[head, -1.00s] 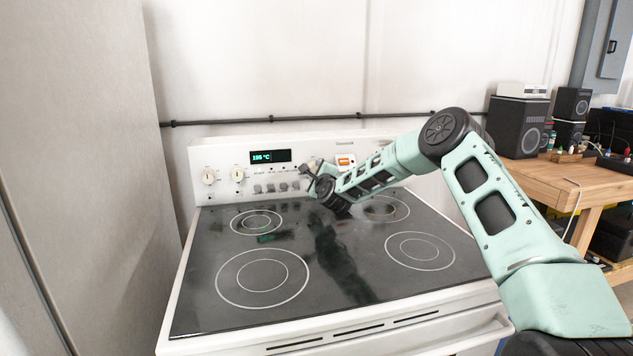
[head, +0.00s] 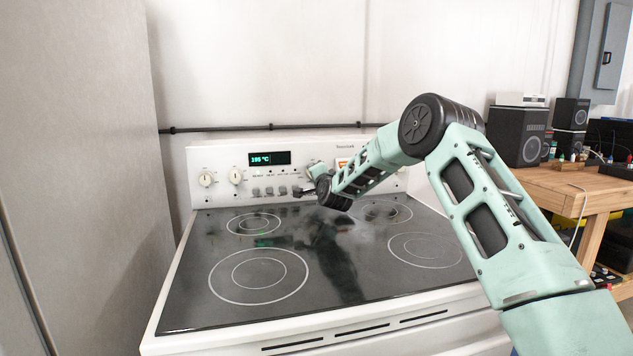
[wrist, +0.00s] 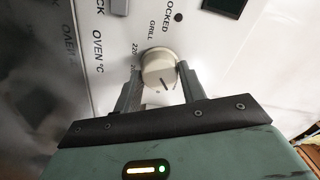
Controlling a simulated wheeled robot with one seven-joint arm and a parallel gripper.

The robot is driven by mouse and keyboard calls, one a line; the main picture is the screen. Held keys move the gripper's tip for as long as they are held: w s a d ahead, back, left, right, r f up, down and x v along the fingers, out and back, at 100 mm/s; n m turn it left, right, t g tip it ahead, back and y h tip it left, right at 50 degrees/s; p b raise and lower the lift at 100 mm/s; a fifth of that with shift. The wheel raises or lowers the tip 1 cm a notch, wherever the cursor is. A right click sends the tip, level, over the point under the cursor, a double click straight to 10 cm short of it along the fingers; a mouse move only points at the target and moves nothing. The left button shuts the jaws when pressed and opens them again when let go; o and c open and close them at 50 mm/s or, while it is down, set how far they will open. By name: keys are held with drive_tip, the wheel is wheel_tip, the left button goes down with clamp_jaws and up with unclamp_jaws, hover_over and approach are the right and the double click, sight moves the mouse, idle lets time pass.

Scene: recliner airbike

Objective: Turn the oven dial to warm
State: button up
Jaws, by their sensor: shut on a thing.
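The oven dial is a round cream knob (wrist: 158,70) with a dark pointer line, in the upper middle of the wrist view. Printing reading "OVEN °C", "220", "GRILL" and "LOCKED" surrounds it. A "warm" mark does not show. My gripper (wrist: 160,82) has one finger on each side of the knob and is shut on it. In the head view my gripper (head: 308,185) is at the back panel (head: 222,160), and my wrist hides the dial. The green display (head: 269,158) reads about 195 °C.
The black glass cooktop (head: 340,250) lies below my arm, with nothing standing on it. Two other knobs (head: 207,178) and a row of grey buttons (head: 270,190) are left of my gripper. A wooden bench (head: 560,187) with speakers stands at right.

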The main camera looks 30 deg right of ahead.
drive_tip(key=shift+a+f+n+b, duration=0.1)
drive_tip(key=shift+n+b, duration=0.35)
drive_tip(key=shift+n, duration=0.65)
drive_tip(key=o, duration=1)
drive_tip(key=b+v, duration=0.2)
drive_tip(key=v, duration=1.5)
drive_tip(key=shift+s, duration=0.25)
